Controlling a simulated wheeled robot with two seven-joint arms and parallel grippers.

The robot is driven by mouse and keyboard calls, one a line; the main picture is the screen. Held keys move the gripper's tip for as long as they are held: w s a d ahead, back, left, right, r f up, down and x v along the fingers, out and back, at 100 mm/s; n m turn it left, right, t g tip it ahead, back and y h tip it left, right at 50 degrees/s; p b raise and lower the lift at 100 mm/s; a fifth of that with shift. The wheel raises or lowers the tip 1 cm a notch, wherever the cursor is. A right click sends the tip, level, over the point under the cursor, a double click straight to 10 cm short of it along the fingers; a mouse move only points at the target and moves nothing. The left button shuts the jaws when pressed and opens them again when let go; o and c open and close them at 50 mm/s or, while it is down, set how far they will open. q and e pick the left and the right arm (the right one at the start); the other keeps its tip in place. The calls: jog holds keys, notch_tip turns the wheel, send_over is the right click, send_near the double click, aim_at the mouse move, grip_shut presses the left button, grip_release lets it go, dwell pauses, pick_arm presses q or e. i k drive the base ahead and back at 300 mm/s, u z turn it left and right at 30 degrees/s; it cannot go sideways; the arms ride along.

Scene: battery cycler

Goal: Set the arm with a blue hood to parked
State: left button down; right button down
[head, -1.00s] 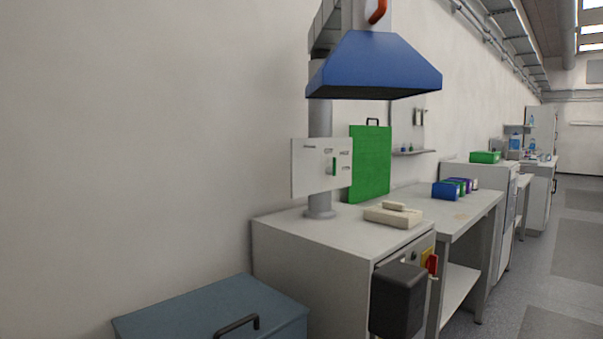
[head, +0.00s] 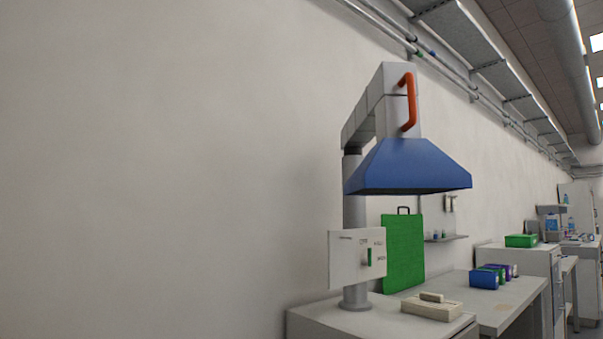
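The arm with a blue hood (head: 408,167) stands on a grey post (head: 355,205) on top of a white cabinet. Its grey jointed arm (head: 362,118) rises from the post and carries the hood over the cabinet and bench. A red handle (head: 408,100) sits on the duct above the hood. The lettering is too small to read surely. Neither of my grippers is in view.
The white cabinet (head: 325,321) bears a beige device (head: 432,309). A green board (head: 403,255) leans by the wall behind. A bench (head: 500,302) with coloured boxes (head: 487,276) runs to the right. The wall at left is bare.

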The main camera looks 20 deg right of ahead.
aim_at(401, 162)
jog(key=k, duration=0.3)
jog(key=z, duration=0.95)
